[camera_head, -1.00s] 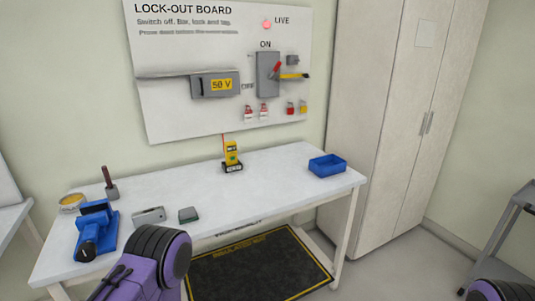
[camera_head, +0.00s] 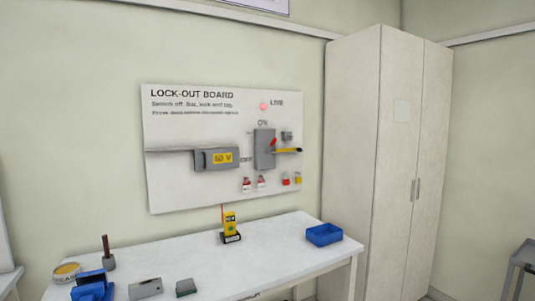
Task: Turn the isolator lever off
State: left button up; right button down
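The isolator (camera_head: 264,149) is a grey box on the white lock-out board (camera_head: 160,186). Its red lever (camera_head: 271,146) tilts up to the right, nearer the ON label above than the OFF label at the box's lower left. A yellow and black bar (camera_head: 288,150) sticks out to the right of the box. The red LIVE lamp (camera_head: 263,106) above looks lit. Neither of my grippers shows in the head view, and nothing touches the lever.
The white bench (camera_head: 280,252) stands below the board. On it are a yellow tester (camera_head: 230,227), a blue tray (camera_head: 324,235), a blue vise (camera_head: 92,288) and small blocks. Padlocks (camera_head: 254,183) hang under the isolator. A tall cabinet (camera_head: 391,170) stands to the right.

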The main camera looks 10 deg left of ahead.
aim_at(275, 139)
jog(key=k, duration=0.2)
jog(key=u, duration=2.2)
jog(key=i, duration=1.35)
jog(key=z, duration=2.3)
